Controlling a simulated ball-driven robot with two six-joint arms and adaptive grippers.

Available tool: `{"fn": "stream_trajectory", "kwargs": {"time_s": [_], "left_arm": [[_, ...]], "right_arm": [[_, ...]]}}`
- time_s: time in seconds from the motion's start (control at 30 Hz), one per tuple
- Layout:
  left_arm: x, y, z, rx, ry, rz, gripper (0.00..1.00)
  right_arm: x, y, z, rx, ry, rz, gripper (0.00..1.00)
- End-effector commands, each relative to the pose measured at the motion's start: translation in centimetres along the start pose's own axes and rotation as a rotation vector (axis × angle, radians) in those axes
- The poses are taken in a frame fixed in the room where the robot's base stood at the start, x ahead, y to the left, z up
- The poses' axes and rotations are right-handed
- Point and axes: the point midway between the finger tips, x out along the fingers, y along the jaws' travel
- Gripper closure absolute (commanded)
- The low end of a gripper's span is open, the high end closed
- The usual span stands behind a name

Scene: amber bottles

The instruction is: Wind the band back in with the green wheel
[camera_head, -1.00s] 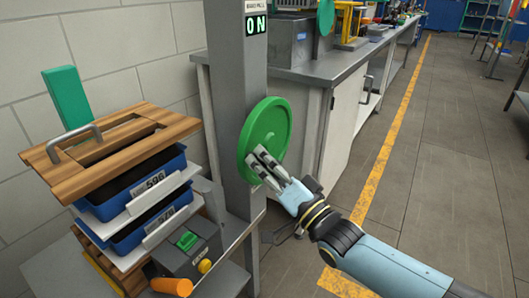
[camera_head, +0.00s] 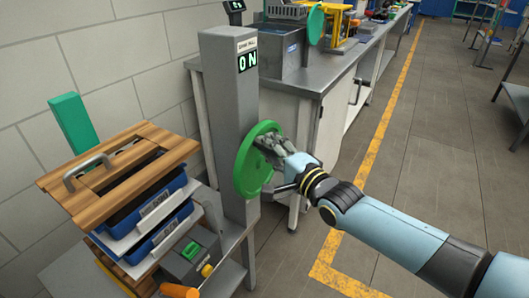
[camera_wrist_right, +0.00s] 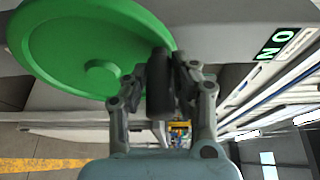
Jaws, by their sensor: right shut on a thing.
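The green wheel (camera_head: 246,168) is mounted on the side of a grey column (camera_head: 226,110). It also fills the upper left of the right wrist view (camera_wrist_right: 60,45). My right gripper (camera_head: 268,146) is at the wheel's upper right side. In the right wrist view its fingers (camera_wrist_right: 160,80) are closed around a dark cylindrical handle (camera_wrist_right: 160,95) beside the wheel's face. The column's display (camera_head: 247,61) reads "0 N" under a small label. I cannot make out the band in either view. My left gripper is not in view.
Left of the column stand stacked blue trays (camera_head: 150,206) under a wooden board with a metal handle (camera_head: 120,178), and a grey box with a green switch (camera_head: 191,250). A workbench (camera_head: 320,80) runs behind the wheel.

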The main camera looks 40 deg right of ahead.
Motion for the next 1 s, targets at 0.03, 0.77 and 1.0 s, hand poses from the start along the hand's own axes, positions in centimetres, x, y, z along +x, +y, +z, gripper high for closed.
{"fn": "stream_trajectory", "kwargs": {"time_s": [0.03, 0.77, 1.0], "left_arm": [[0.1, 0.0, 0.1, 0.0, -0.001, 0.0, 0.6], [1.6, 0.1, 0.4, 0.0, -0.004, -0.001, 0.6], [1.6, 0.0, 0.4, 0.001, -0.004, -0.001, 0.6]], "right_arm": [[0.3, -0.4, -0.4, -0.004, -0.001, -0.007, 1.0], [1.5, -1.4, -3.2, -0.006, -0.002, -0.011, 1.0], [1.5, -1.4, -3.3, -0.006, -0.002, -0.011, 1.0]]}}
